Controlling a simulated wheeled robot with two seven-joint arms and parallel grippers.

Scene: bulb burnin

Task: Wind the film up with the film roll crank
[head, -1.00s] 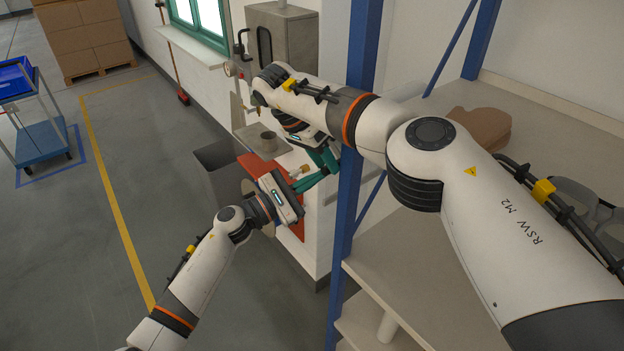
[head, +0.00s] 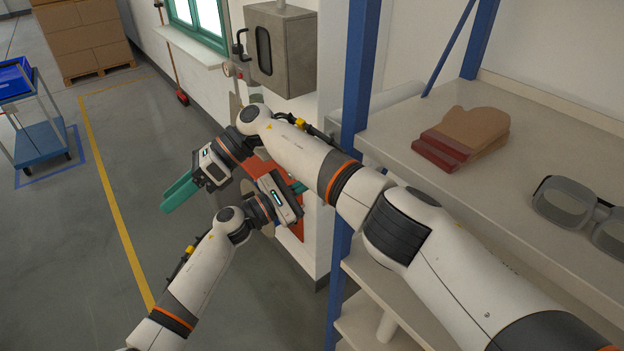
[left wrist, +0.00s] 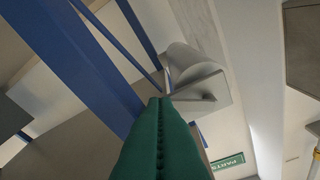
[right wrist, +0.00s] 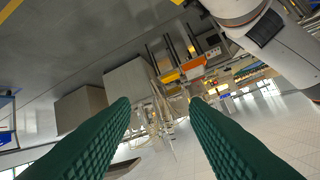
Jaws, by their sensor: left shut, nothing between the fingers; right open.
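I cannot tell whether that cylinder is the film roll. I cannot make out the film roll crank; my right forearm covers part of the panel. My right gripper (head: 173,195) is over open floor left of the panel. Its fingers are apart and empty in the right wrist view (right wrist: 160,105).
A blue upright post (head: 357,95) and shelves with brown mitts (head: 470,133) and goggles (head: 575,205) stand to the right. A grey metal cabinet (head: 283,48) hangs on the wall. A blue cart (head: 42,145) stands far left. The floor between is clear.

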